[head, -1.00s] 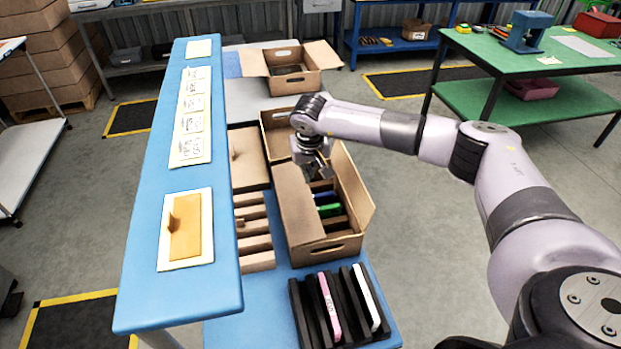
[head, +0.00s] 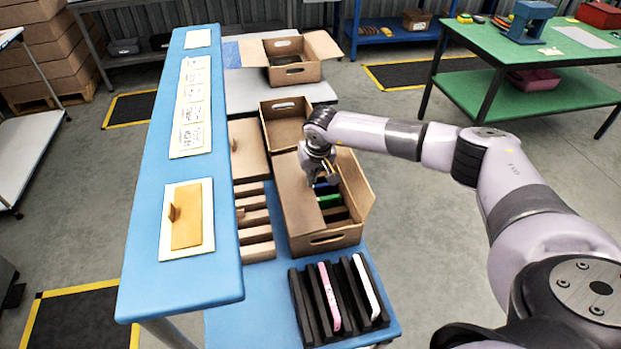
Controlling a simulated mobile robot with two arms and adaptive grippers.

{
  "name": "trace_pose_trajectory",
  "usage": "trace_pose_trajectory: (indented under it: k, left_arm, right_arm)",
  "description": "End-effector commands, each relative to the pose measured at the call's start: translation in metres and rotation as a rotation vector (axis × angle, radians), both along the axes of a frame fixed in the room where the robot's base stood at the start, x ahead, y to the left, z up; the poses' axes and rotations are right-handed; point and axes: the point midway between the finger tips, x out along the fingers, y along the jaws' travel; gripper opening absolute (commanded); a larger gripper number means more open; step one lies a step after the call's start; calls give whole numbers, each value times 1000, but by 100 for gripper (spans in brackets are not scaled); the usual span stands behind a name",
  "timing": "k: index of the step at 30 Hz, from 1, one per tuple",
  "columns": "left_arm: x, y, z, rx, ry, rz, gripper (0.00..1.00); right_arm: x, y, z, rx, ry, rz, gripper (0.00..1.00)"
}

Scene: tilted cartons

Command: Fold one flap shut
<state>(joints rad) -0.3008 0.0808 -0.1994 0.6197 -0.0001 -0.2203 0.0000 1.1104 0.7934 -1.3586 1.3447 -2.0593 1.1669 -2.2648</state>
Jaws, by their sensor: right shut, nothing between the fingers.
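A brown carton (head: 332,238) stands on the blue bench, holding a blue item (head: 322,188) and a green item (head: 330,201) between dark dividers. Its left flap (head: 296,197) lies over the left part of the opening; I cannot tell if it is fully flat. Its right flap (head: 358,186) stands up and leans outward. My right gripper (head: 323,180) is shut and empty, over the opening near the left flap's inner edge; whether it touches the flap is unclear. My right arm hides the far part of the carton. My left gripper is not in view.
A black rack (head: 303,305) with a pink and a white item stands in front of the carton. Another open carton (head: 286,108) is directly behind, and one with spread flaps (head: 292,72) stands farther back. A raised blue shelf (head: 180,268) runs along the left.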

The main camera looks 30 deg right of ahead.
Motion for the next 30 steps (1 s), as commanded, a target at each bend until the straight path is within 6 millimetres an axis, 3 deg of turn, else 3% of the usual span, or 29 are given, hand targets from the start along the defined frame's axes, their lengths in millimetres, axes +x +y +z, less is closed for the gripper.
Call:
trace_pose_trajectory:
  k: [1, 6, 20, 30]
  left_arm:
    - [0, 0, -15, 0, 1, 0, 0]
    - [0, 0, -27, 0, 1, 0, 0]
    - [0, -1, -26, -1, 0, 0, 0]
    - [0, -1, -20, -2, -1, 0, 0]
  right_arm:
    - [0, -2, -11, 22, -7, -1, 0]
    - [-1, -3, -12, 78, -22, 0, 0]
    - [-1, -3, -8, 88, -23, 1, 0]
    - [-1, -3, 5, 88, -23, 1, 0]
